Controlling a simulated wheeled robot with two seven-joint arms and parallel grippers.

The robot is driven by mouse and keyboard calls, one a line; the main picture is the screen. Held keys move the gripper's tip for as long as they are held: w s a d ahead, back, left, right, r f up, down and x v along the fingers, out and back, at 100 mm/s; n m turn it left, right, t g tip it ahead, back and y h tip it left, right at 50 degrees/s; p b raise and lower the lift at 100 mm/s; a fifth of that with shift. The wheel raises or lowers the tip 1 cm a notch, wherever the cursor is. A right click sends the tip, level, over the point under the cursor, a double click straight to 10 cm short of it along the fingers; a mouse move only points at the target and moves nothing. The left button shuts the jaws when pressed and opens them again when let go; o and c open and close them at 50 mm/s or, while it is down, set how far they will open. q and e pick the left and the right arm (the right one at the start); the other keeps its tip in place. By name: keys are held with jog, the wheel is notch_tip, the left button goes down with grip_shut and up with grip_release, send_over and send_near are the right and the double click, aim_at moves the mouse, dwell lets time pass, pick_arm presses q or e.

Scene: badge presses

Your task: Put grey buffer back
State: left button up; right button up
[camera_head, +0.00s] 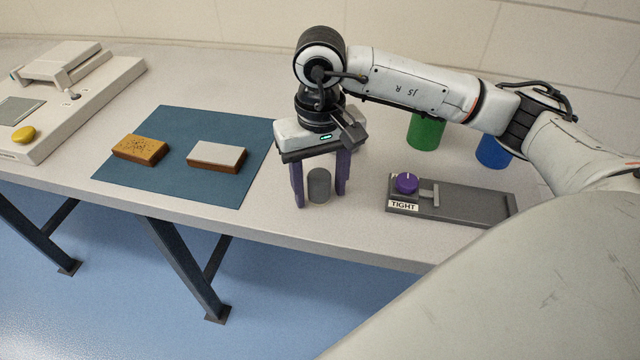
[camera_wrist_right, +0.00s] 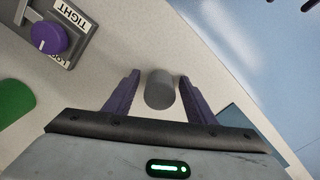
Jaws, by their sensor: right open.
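The grey buffer (camera_head: 319,186) is a small grey cylinder on the table, right of the blue mat. It also shows in the right wrist view (camera_wrist_right: 160,89), between the two purple fingers. My right gripper (camera_head: 320,198) is open and points down, with one finger on each side of the cylinder. In the wrist view (camera_wrist_right: 158,92) a gap shows on both sides of it, so the fingers look apart from it. My left gripper is not in view.
A blue mat (camera_head: 180,121) holds a brown-yellow block (camera_head: 140,149) and a white-topped block (camera_head: 216,157). A grey fixture (camera_head: 470,206) with a purple knob (camera_head: 407,183) and a TIGHT label stands right. Green (camera_head: 425,132) and blue (camera_head: 494,151) cylinders stand behind. A pale press (camera_head: 75,90) sits far left.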

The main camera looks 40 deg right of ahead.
aim_at(320, 177)
notch_tip(320, 177, up, 12)
jog(key=shift+r+p, duration=0.15)
jog(key=shift+p, duration=0.3)
